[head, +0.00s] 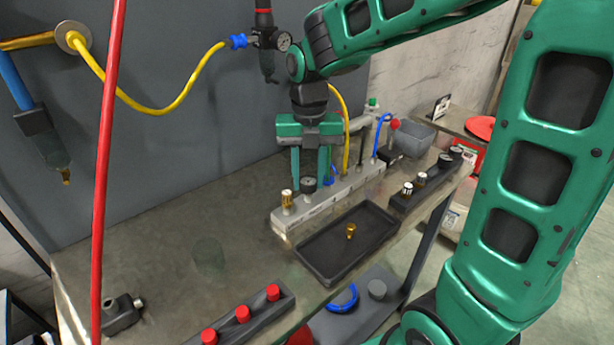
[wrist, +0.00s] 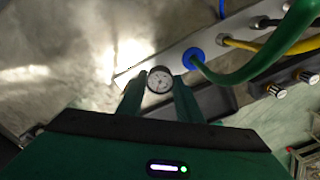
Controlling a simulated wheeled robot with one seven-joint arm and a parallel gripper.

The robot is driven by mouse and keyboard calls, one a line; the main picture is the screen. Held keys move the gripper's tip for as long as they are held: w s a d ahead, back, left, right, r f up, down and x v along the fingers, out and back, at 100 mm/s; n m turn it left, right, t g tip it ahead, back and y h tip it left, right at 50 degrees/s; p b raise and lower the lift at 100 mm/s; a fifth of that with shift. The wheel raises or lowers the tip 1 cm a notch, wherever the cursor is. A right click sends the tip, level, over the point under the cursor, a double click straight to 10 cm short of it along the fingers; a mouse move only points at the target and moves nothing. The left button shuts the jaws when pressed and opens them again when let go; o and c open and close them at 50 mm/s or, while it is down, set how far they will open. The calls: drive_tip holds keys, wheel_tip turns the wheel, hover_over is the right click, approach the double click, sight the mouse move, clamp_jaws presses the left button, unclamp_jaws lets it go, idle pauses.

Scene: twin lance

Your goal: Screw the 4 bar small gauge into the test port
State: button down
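My gripper (head: 310,184) points down over the left part of the grey manifold block (head: 352,184). Its two fingers stand either side of a small round gauge (head: 308,186) with a black rim. In the wrist view the gauge's white dial (wrist: 160,80) faces up between the fingertips (wrist: 161,88). The fingers are very close to the gauge; I cannot tell whether they press on it. The gauge appears upright at the block, but its stem and the port under it are hidden. The dial's range is too small to read.
A brass fitting (head: 287,198) stands at the block's left end. A black tray (head: 320,262) in front holds a brass piece (head: 351,231). A dark rack (head: 418,190) with gauges and fittings lies to the right.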

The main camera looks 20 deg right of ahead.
drive_tip(key=m, duration=0.6)
drive_tip(key=shift+s+d+m, duration=0.1)
drive_tip(key=shift+d+m, duration=0.2)
drive_tip(key=m, duration=0.7)
drive_tip(key=shift+f+m, duration=0.1)
drive_tip(key=shift+m, duration=0.2)
drive_tip(key=m, duration=1.1)
drive_tip(key=c, duration=1.5)
unclamp_jaws()
drive_tip(key=shift+d, duration=0.1)
drive_tip(key=shift+a, duration=0.2)
